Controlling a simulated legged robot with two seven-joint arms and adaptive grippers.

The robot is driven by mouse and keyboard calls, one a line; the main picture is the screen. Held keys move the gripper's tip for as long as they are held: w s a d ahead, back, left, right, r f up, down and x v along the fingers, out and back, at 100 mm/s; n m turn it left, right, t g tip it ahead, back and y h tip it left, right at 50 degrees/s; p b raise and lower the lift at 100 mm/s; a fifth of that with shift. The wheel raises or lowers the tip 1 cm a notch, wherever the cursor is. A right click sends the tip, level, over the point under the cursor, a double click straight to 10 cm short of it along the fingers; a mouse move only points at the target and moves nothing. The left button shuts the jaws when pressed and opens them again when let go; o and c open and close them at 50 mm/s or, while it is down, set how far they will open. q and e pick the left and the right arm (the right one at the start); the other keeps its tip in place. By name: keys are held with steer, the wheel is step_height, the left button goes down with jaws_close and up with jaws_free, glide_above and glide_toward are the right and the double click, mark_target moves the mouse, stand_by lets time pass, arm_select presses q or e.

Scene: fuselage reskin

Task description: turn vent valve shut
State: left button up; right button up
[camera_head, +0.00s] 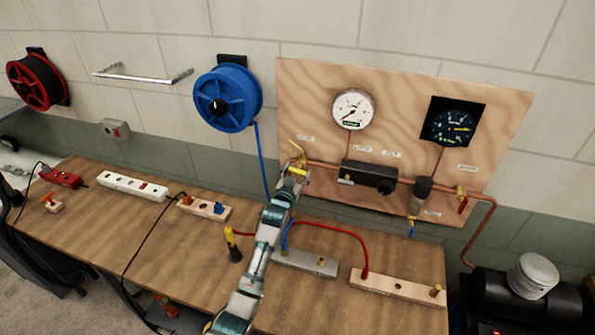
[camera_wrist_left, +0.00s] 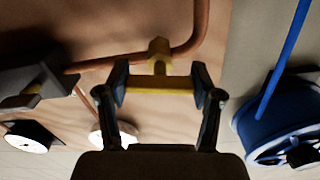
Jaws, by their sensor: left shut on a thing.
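The plywood panel (camera_head: 320,95) on the wall carries a copper pipe with several fittings. A yellow valve (camera_head: 298,152) sits at the pipe's left end; in the wrist view its yellow body and crosswise handle (camera_wrist_left: 159,82) show clearly. My left gripper (camera_head: 297,172) reaches up to this valve. In the wrist view my left gripper (camera_wrist_left: 160,88) has one finger at each end of the yellow handle, shut on it. A red-handled valve (camera_head: 462,199) is at the pipe's right, and a blue-handled one (camera_head: 411,229) hangs below. My right gripper is out of view.
A white gauge (camera_head: 353,108), a dark gauge (camera_head: 453,127) and a black regulator block (camera_head: 369,176) are on the panel. A blue hose reel (camera_head: 228,98) hangs to its left. Below, the wooden bench (camera_head: 110,220) holds power strips, a red cable and a yellow-handled tool (camera_head: 232,245).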

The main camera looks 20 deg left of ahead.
arm_select(q)
steer(key=m+p, duration=0.1)
steer(key=m, duration=0.2)
steer(key=shift+r+m+p, duration=0.15)
steer(key=shift+m+p, duration=0.15)
steer(key=shift+p, duration=0.1)
steer(key=m+p, duration=0.1)
steer(key=m, duration=0.3)
steer(key=shift+m+p, duration=0.3)
steer(key=shift+p, duration=0.1)
steer(key=m+p, duration=0.1)
steer(key=m, duration=0.4)
steer(key=shift+p, duration=0.3)
steer(key=shift+f+m+p, duration=0.3)
steer(key=shift+m+p, duration=0.05)
steer(key=shift+m, duration=0.85)
steer(key=shift+f, duration=0.15)
steer(key=o, duration=1.2)
steer(key=shift+c, duration=0.2)
steer(key=shift+r, duration=0.2)
